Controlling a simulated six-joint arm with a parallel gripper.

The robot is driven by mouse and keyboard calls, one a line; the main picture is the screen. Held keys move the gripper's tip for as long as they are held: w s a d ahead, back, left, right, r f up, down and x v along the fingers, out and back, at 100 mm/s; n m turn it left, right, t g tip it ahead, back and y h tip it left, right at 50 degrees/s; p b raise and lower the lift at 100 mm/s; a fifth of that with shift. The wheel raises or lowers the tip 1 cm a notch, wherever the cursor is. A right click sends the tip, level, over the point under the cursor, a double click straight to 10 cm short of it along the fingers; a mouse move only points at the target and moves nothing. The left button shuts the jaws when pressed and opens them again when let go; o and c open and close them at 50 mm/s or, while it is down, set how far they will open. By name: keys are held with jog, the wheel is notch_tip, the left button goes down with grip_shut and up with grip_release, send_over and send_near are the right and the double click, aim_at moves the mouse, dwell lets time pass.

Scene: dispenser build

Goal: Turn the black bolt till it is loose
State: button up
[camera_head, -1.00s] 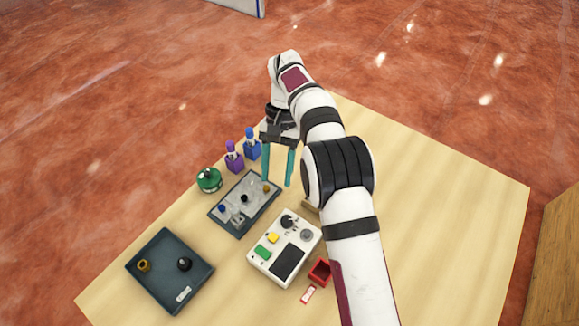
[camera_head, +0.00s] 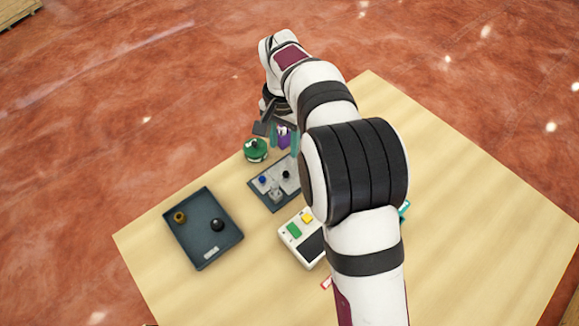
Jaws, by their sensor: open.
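A small black bolt (camera_head: 286,174) stands on the grey panel (camera_head: 262,196), next to a blue bolt (camera_head: 262,180). A second black, knob-like piece (camera_head: 217,224) sits in the dark tray (camera_head: 190,244) at the left, beside a brass one (camera_head: 180,217). My gripper (camera_head: 283,147) is open, with teal fingers pointing down beyond the panel. The purple bottle (camera_head: 284,138) shows between the fingers; I cannot tell whether they are around it or in front of it. My arm hides the panel's right part.
A green round object (camera_head: 256,150) stands left of my gripper. A white box with green and yellow buttons (camera_head: 291,230) is partly hidden by my arm. A teal piece (camera_head: 404,210) shows right of my arm. The table's right side is clear.

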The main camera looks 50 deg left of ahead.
aim_at(285, 175)
notch_tip(285, 175, down, 12)
jog(key=shift+r, duration=0.15)
grip_shut()
